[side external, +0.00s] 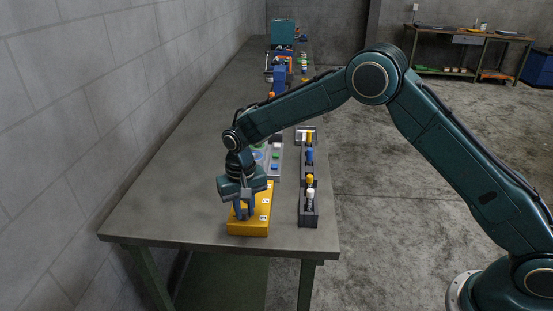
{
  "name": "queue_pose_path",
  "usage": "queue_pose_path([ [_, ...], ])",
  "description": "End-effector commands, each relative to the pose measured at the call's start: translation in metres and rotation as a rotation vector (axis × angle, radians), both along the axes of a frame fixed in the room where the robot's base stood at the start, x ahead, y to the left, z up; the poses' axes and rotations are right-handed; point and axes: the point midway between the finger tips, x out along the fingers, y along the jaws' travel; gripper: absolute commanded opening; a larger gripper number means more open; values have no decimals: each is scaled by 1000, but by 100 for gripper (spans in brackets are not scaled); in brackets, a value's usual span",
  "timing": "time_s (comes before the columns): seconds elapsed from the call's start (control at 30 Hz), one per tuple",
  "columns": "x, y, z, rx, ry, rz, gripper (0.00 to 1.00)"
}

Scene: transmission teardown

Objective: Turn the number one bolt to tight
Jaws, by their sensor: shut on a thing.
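A yellow block (258,229) lies near the front end of the long grey table and carries small white labels on its right side. The labels are too small to read surely. My gripper (243,214) points down over the left part of this block, with its fingers close to the top face. It is shut on a bolt that its fingers hide. I cannot see the bolt's head or which number it bears, nor how far in it sits.
A dark rack (309,220) with white, yellow and blue upright pieces stands just right of the block. A grey tray (278,168) with coloured pieces lies behind. A block wall (100,100) runs along the left. The table is bare left of the block.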

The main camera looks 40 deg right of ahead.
Motion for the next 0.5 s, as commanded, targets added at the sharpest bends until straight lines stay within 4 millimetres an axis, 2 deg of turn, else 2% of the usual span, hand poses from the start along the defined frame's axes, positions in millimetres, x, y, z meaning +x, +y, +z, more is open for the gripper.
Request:
queue_pose_path([
  [0.2, 1, 0, 1, 2, -6, 1, 0],
  [0.23, 1, 0, 1, 2, -6, 1, 22],
  [0.33, 1, 0, 1, 1, -4, 1, 42],
  [0.5, 1, 0, 1, 0, -2, 1, 42],
])
